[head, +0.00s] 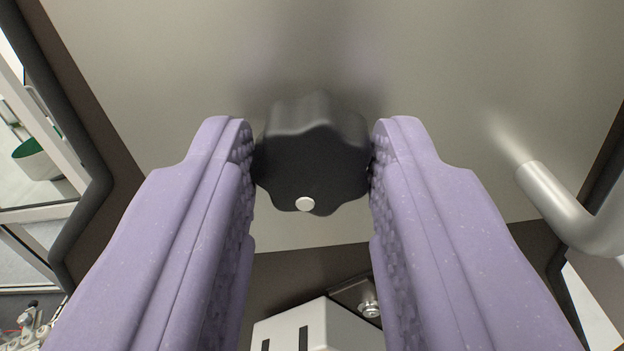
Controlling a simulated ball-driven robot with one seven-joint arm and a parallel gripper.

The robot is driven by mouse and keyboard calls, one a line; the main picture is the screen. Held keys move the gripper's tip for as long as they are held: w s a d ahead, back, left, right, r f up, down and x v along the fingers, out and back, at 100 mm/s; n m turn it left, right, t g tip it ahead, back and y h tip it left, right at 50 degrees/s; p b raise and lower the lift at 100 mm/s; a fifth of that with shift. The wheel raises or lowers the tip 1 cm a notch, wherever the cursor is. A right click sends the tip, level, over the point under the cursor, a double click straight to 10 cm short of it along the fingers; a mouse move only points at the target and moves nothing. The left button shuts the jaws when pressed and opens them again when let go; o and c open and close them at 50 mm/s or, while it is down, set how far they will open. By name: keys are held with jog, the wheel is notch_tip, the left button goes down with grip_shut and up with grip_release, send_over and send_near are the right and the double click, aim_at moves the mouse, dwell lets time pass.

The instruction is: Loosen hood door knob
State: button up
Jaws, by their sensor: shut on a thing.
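The hood door knob (312,158) is black and lobed, with a small white dot on its lower rim. It sits against the grey metal door panel (190,60) in the upper middle of the head view. My gripper (312,165) has two lilac textured fingers, one on each side of the knob. The fingertips touch the knob's left and right sides, and the gripper is shut on it. The knob's mounting behind it is hidden.
A silver bar handle (560,200) stands out from the panel at the right. A white slotted block (318,325) and a small metal fitting (369,308) show below the knob. At the left, a dark frame edge (75,160) borders glass and a green-and-white bowl (40,160).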

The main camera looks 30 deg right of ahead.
jog(key=shift+f, duration=0.15)
jog(key=o, duration=1)
jog(key=shift+o, duration=0.2)
jog(key=b+v, duration=0.2)
jog(key=v, duration=0.6)
jog(key=shift+w, duration=0.1)
